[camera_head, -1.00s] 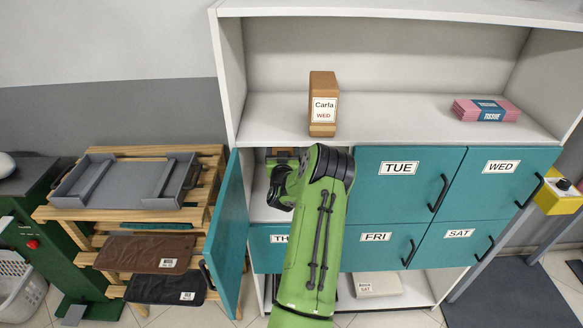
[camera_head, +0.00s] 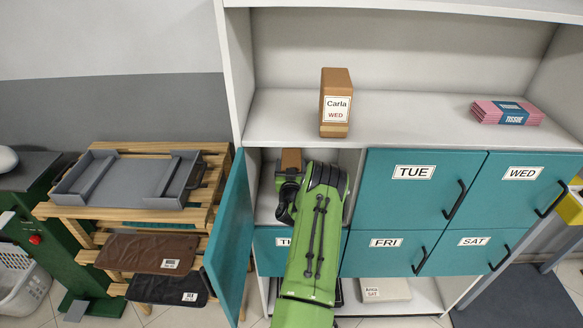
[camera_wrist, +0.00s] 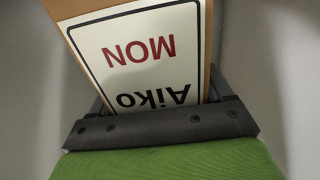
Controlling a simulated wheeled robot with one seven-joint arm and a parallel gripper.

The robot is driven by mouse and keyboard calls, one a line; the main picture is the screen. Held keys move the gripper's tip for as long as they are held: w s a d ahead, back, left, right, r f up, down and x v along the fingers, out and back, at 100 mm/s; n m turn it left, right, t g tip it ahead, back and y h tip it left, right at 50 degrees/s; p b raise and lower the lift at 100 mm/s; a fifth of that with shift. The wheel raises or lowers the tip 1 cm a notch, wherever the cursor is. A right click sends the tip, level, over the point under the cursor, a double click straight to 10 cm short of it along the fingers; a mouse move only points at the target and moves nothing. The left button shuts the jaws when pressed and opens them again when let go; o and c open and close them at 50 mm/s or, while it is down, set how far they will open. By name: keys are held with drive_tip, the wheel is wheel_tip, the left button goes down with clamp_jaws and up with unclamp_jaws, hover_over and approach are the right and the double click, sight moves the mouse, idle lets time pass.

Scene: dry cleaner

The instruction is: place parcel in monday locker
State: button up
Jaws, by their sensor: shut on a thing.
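My gripper (camera_wrist: 158,122) is shut on a brown parcel (camera_wrist: 214,45). Its white label (camera_wrist: 140,58) reads "MON" and "Aiko", upside down in the wrist view. In the head view the parcel (camera_head: 291,158) shows only a small part above my gripper, inside the open upper-left locker (camera_head: 268,203). That locker's teal door (camera_head: 232,240) is swung open to the left, and its lettering is not visible. My green arm covers much of the opening. I cannot tell whether the parcel touches the locker floor.
A Carla WED parcel (camera_head: 336,95) and pink tissue packs (camera_head: 506,111) are on the shelf above. Shut doors TUE (camera_head: 425,200), WED (camera_head: 530,195), FRI (camera_head: 384,255) and SAT (camera_head: 470,250) adjoin. A wooden rack (camera_head: 215,165) with a grey tray (camera_head: 110,190) stands left.

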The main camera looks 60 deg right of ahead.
drive_tip(key=o, duration=1.3)
drive_tip(key=shift+f, duration=0.2)
drive_tip(key=o, duration=0.4)
drive_tip(key=shift+r, duration=0.3)
drive_tip(key=b+v, duration=0.4)
drive_tip(key=v, duration=0.8)
drive_tip(key=shift+f, duration=0.1)
